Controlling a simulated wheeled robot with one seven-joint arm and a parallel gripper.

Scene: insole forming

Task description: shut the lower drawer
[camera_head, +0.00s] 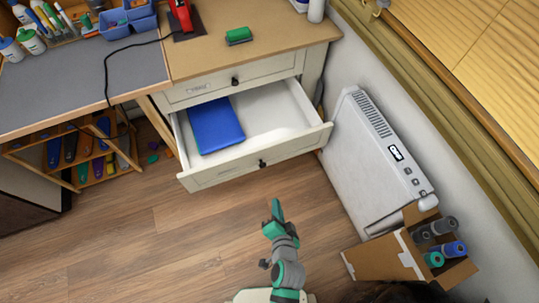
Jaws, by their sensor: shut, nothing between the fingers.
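The lower drawer (222,173) of the cream cabinet is pulled out, with its white inside showing. A blue flat block (214,126) lies in it toward the left. Its front has a dark knob (263,162) near the middle. The upper drawer (191,88) above it is shut and has its own dark knob. My gripper (275,206) is shut and empty. In the picture it shows just below the lower drawer's front, apart from it, over the wooden floor.
A white heater (368,155) stands to the right of the drawer, along the wall. A cardboard box (384,259) with several rolls is at the lower right. A shelf rack (72,182) stands at the left. The floor (150,235) in front is clear.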

